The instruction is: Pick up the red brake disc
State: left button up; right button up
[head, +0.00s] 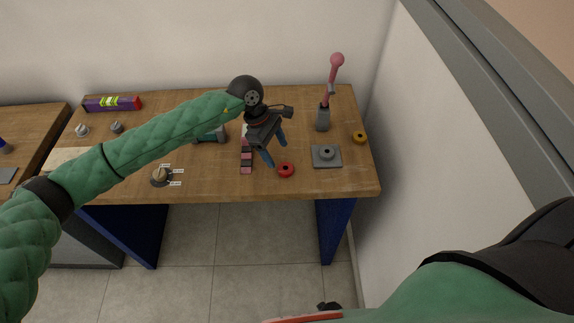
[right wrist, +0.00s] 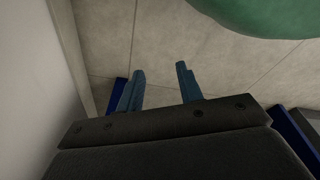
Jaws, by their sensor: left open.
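The red brake disc (head: 286,170) lies flat near the front edge of the wooden table (head: 220,183), with a dark centre. My left gripper (head: 276,153) is open and empty, with its blue fingers pointing down. It is above the table, just behind and left of the red disc in the head view. Whether the fingertips touch anything cannot be told. My right gripper (right wrist: 160,72) is open and empty in the right wrist view, over the tiled floor and away from the tabletop.
Dark and red blocks (head: 246,160) lie left of the disc. A wall borders the table's right side.

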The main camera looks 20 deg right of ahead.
aim_at(285, 167)
pick_arm(q)
jog(key=shift+s+d+f, duration=0.1)
jog(key=shift+s+f, duration=0.05)
jog(key=shift+f, duration=0.05)
jog(key=shift+d+f, duration=0.1)
jog(key=shift+f, duration=0.05)
jog(key=shift+s+d+f+p, duration=0.1)
jog(key=shift+s+f+p, duration=0.15)
jog(key=shift+p, duration=0.3)
jog(key=p+x, duration=0.1)
jog(key=x, duration=0.2)
jog(key=shift+s+d+f, duration=0.1)
jog(key=shift+s+f, duration=0.05)
jog(key=shift+f, duration=0.45)
pick_arm(e)
jog(key=shift+s+d+f, duration=0.2)
jog(key=shift+s+f, duration=0.2)
jog(key=shift+s, duration=0.25)
jog(key=shift+s+d+f, duration=0.25)
jog(key=shift+s+f, duration=0.2)
jog(key=shift+s, duration=0.2)
jog(key=shift+s+d+f, duration=0.2)
jog(key=shift+s+f, duration=0.2)
jog(key=shift+s, duration=0.25)
pick_arm(q)
jog(key=shift+c, duration=0.5)
jog(key=c, duration=1.1)
pick_arm(e)
jog(key=shift+d, duration=0.1)
